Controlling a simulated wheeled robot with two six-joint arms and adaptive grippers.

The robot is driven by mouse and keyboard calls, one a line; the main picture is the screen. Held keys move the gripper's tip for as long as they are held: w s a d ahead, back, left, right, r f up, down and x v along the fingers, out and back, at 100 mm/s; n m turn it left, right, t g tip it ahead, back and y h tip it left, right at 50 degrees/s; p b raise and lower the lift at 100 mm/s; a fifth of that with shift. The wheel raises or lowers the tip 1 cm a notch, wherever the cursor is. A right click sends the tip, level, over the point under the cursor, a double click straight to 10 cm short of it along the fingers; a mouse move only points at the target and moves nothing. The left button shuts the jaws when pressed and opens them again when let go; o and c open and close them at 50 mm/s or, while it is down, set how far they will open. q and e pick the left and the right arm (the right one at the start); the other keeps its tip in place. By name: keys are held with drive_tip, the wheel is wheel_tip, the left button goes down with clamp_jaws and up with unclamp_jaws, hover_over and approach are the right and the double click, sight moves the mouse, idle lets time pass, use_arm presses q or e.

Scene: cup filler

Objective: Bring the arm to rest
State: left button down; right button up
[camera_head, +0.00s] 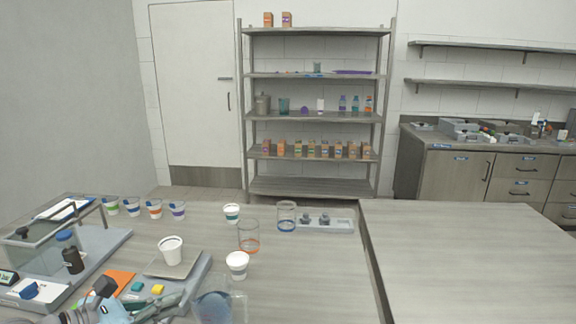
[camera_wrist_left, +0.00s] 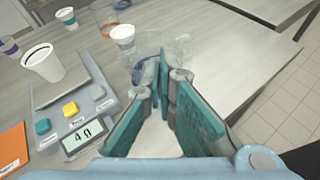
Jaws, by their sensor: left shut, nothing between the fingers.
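My left gripper (camera_head: 168,303) is low at the bottom left of the head view, just in front of the scale (camera_head: 190,268). In the left wrist view its teal-padded fingers (camera_wrist_left: 163,82) are shut with nothing between them. A clear pitcher (camera_head: 215,306) with bluish contents stands just right of the fingers; in the wrist view it shows beyond the fingertips (camera_wrist_left: 168,48). A white cup (camera_head: 171,250) stands on the scale, apart from the gripper; it shows at the left in the wrist view (camera_wrist_left: 42,64). My right gripper is not in view.
A white cup (camera_head: 237,263) and clear beakers with orange (camera_head: 249,237) and blue (camera_head: 287,217) bands stand mid-table. Several labelled cups (camera_head: 154,208) line the back left. An orange card (camera_head: 118,280) lies left of the scale. The table's right part is bare.

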use_arm(q)
wheel_tip(320, 180, up, 9)
drive_tip(key=s+d+n+t+h, duration=0.3)
drive_tip(key=n+t, duration=0.6)
drive_tip(key=n, duration=0.4)
drive_tip(key=a+f+n+t+y, duration=0.25)
drive_tip(key=a+n+y, duration=0.45)
drive_tip(key=n+y, duration=0.45)
drive_tip(key=s+a+f+n+g+y, duration=0.2)
drive_tip(key=a+f+n+g+y, duration=0.15)
drive_tip(key=f+n, duration=0.4)
drive_tip(key=s+a+f+n+g+y, duration=0.2)
drive_tip(key=s+a+f+n+g, duration=0.15)
drive_tip(key=f+n, duration=0.4)
drive_tip(key=s+d+f+n+g+h, duration=0.2)
drive_tip(key=s+d+f+g, duration=0.35)
drive_tip(key=s+f, duration=0.3)
drive_tip(key=s+d+f+n+g+h, duration=0.2)
drive_tip(key=s+d+f+g+h, duration=0.15)
drive_tip(key=s+f+g, duration=0.4)
drive_tip(key=s+a+f+p, duration=0.1)
drive_tip(key=s+f, duration=0.1)
drive_tip(key=f, duration=1)
drive_tip(key=s+f, duration=0.2)
drive_tip(key=f, duration=0.9)
drive_tip(key=s+f+g+p, duration=0.1)
drive_tip(key=s+f, duration=0.8)
drive_tip(key=s, duration=0.4)
drive_tip(key=shift+a+n+y, duration=0.35)
drive_tip(key=shift+n, duration=0.1)
